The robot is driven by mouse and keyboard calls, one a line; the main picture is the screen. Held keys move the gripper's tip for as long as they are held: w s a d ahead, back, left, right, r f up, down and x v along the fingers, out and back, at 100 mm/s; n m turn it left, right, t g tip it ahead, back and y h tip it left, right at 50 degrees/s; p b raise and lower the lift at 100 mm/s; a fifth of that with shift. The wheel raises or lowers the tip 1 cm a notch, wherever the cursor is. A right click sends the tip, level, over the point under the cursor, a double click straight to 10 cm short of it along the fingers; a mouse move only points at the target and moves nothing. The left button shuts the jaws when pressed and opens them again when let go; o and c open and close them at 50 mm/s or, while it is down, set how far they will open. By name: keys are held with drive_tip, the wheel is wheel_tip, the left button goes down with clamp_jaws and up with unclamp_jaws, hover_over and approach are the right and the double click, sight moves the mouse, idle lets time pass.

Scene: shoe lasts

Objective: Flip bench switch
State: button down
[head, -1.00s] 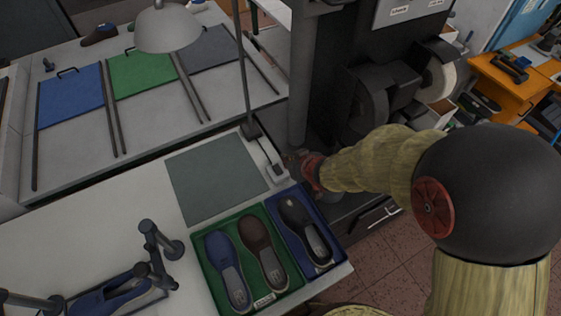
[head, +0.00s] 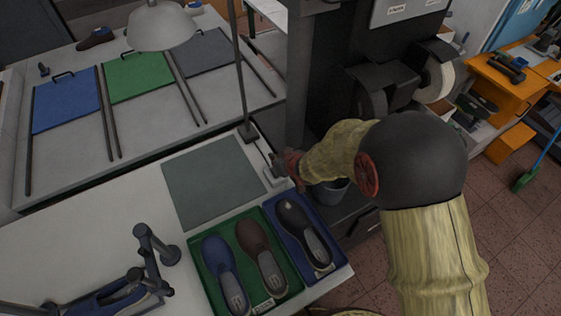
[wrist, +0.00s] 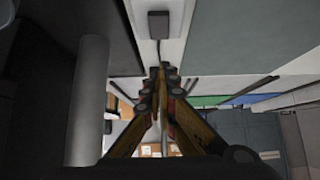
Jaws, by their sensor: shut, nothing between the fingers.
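The bench switch appears to be the small pale grey block (head: 275,178) on the light strip at the bench's right edge, just below the lamp's dark base (head: 248,134) in the head view. My gripper (head: 276,166) is right at this block, its red-brown end partly covering it. In the wrist view my gripper (wrist: 160,76) has its fingertips together with nothing between them. Ahead of them lies a dark box (wrist: 158,23) with a short cable on the pale strip. The fingers hide what lies directly beneath, so contact with the switch and its position cannot be told.
A grey mat (head: 212,182) lies left of the gripper. Green (head: 205,284) and blue (head: 330,225) trays with shoes sit in front. A dark machine (head: 350,60) stands close behind. The lamp pole (head: 239,70) rises beside the arm.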

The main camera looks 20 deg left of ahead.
drive_tip(key=shift+w+a+f+b, duration=0.15)
drive_tip(key=shift+f+b, duration=0.25)
drive_tip(key=shift+f, duration=1.7)
drive_tip(key=shift+p, duration=0.65)
drive_tip(key=shift+a+g+h+p, duration=0.1)
drive_tip(key=shift+g+h+p, duration=0.2)
drive_tip(key=shift+p, duration=0.3)
drive_tip(key=shift+f+p, duration=0.1)
drive_tip(key=shift+p, duration=0.3)
drive_tip(key=shift+w+f+b, duration=0.1)
drive_tip(key=shift+f+b, duration=0.05)
drive_tip(key=shift+b, duration=0.15)
